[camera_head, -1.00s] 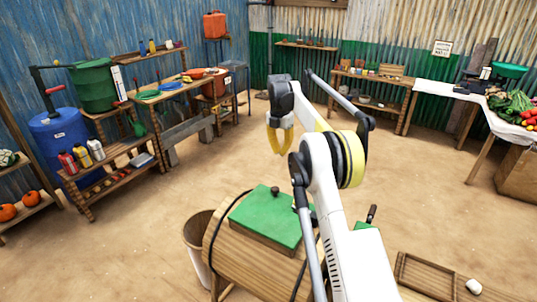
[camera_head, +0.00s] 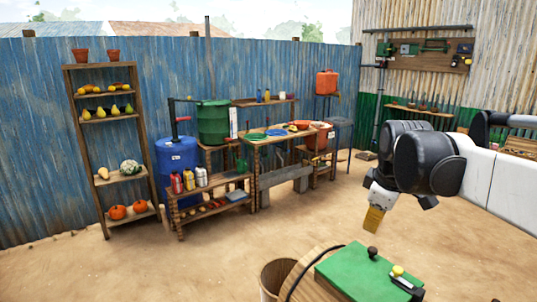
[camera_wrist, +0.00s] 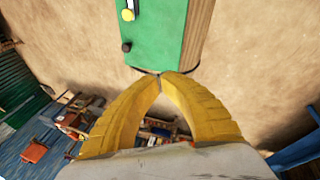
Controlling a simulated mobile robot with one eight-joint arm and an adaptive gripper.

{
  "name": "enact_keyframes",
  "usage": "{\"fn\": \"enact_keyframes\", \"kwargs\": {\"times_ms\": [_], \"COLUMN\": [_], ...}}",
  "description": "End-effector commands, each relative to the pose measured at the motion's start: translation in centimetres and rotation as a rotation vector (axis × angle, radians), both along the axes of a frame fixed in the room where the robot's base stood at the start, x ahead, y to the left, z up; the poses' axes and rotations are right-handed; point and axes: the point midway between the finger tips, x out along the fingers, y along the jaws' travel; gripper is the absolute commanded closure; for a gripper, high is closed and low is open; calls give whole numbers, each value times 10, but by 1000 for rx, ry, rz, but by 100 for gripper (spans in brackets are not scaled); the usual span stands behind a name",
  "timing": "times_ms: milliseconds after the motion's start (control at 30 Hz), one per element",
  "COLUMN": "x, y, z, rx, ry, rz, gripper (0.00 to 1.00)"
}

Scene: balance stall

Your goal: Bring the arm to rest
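My gripper (camera_head: 375,220) hangs from the dark wrist joint at the right of the head view, its yellow fingers pointing down above the floor beyond the green-topped barrel. In the wrist view, the two yellow fingers of my gripper (camera_wrist: 161,76) curve together and meet at the tips. Nothing shows between them, so the gripper looks shut and empty. My white arm link comes in from the right edge of the head view.
The green board (camera_head: 355,272) on the wooden barrel lies below my gripper; it also shows in the wrist view (camera_wrist: 158,35). A bucket (camera_head: 274,275) stands beside the barrel. A produce shelf (camera_head: 112,150), blue drum (camera_head: 178,158) and work table (camera_head: 255,140) line the fence. Open sandy floor lies between.

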Motion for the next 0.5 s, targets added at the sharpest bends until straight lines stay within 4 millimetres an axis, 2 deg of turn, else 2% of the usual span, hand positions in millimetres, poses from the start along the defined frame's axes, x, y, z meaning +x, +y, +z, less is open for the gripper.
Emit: {"fn": "enact_keyframes", "kwargs": {"times_ms": [33,100,167,300,400,500], "x": [-26,-58,-85,-142,-173,-192], "y": [9,19,27,43,50,54], "z": [-13,-26,-41,-83,-112,-134], "rx": [33,88,140,271,355,418], "ry": [-28,-71,-106,-179,-217,-242], "rz": [-71,-187,-286,-499,-620,-705], "gripper": [100,100,100,100,100,100]}}
